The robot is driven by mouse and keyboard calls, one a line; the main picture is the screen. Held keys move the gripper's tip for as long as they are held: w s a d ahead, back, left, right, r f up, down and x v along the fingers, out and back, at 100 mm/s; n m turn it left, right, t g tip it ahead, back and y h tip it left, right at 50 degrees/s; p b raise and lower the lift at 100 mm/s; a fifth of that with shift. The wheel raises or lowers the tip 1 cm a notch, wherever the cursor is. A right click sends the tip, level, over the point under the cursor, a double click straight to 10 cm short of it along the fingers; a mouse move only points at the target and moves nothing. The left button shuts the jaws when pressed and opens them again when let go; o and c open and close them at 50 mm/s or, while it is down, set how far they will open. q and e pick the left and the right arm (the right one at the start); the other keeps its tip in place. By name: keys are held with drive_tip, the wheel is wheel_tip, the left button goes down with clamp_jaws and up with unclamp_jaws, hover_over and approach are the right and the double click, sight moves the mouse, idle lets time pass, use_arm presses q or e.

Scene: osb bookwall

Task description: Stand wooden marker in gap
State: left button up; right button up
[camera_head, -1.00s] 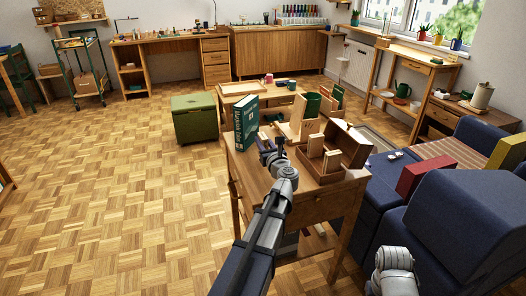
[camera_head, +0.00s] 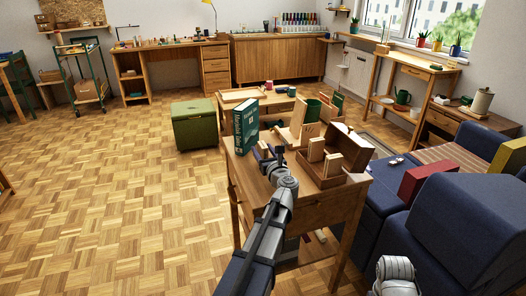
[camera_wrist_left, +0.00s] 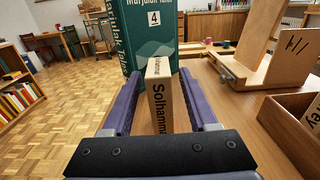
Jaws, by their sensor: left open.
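A wooden marker (camera_wrist_left: 159,95) with dark lettering on its side stands upright between the fingers of my left gripper (camera_wrist_left: 160,100) in the left wrist view. The gripper is open, with a space on each side of the marker. In the head view my left gripper (camera_head: 268,152) is over the small table and hides most of this marker. A green book (camera_head: 246,126) stands upright just beyond it and fills the upper middle of the wrist view (camera_wrist_left: 150,30). Two more wooden markers (camera_head: 316,149) stand in an open wooden box (camera_head: 309,177) to the right. I cannot make out a clear gap.
A blue sofa (camera_head: 440,220) stands to the right. Open parquet floor lies to the left.

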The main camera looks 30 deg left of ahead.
use_arm(q)
drive_tip(key=shift+r, duration=0.1)
drive_tip(key=shift+r+p, duration=0.2)
drive_tip(key=shift+p, duration=0.1)
drive_tip(key=v, duration=1.2)
drive_tip(key=shift+f, duration=0.15)
